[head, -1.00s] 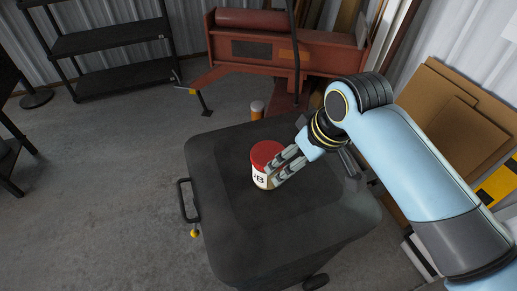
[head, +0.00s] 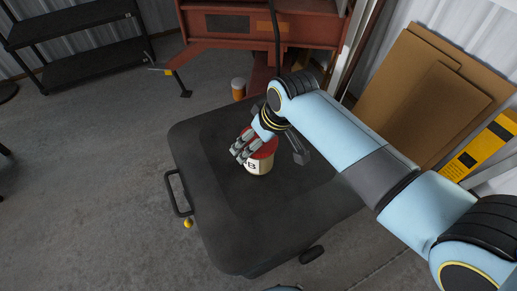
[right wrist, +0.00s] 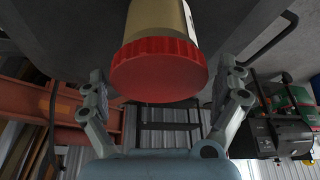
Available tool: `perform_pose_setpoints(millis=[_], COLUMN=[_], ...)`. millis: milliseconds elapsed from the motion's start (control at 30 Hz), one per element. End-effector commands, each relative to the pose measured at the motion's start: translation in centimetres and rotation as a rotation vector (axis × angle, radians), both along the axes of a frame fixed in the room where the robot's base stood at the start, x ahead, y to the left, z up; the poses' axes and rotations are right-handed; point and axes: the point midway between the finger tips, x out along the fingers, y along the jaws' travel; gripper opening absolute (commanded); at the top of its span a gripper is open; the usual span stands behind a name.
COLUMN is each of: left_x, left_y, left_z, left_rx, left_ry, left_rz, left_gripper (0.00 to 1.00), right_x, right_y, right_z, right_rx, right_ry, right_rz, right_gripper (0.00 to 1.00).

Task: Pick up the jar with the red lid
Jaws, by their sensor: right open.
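My right gripper (head: 242,153) is at the jar's upper left in the head view, partly covering the red lid. In the right wrist view the jar (right wrist: 158,70) lies between the two spread fingers of the right gripper (right wrist: 165,95), with gaps on both sides. The right gripper is open and holds nothing. My left gripper is not in view.
An orange container with a white top (head: 239,88) stands behind the bin. A red machine (head: 255,28) is at the back, and brown boards (head: 430,95) lean at the right. A black shelf (head: 75,40) is at the upper left.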

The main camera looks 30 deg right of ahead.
Motion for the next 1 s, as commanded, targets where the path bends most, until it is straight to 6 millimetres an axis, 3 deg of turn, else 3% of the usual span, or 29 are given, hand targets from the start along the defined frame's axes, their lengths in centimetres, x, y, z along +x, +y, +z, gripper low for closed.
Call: perform_pose_setpoints(millis=[100,367,800,1000], left_x=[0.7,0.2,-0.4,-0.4], left_y=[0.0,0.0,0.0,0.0], left_z=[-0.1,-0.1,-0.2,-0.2], left_rx=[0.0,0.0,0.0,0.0], left_ry=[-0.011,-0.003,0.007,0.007], left_rz=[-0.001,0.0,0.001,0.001], left_gripper=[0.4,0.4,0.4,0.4], right_x=[0.5,0.6,0.6,0.6], right_y=[0.1,0.1,0.0,0.0], right_z=[-1.3,-1.7,-1.7,-1.7], right_rx=[0.0,-0.001,-0.002,-0.001], right_ry=[0.002,0.0,0.0,0.001], right_rz=[0.0,0.0,0.0,0.001], right_gripper=[1.0,1.0,0.45,0.44])
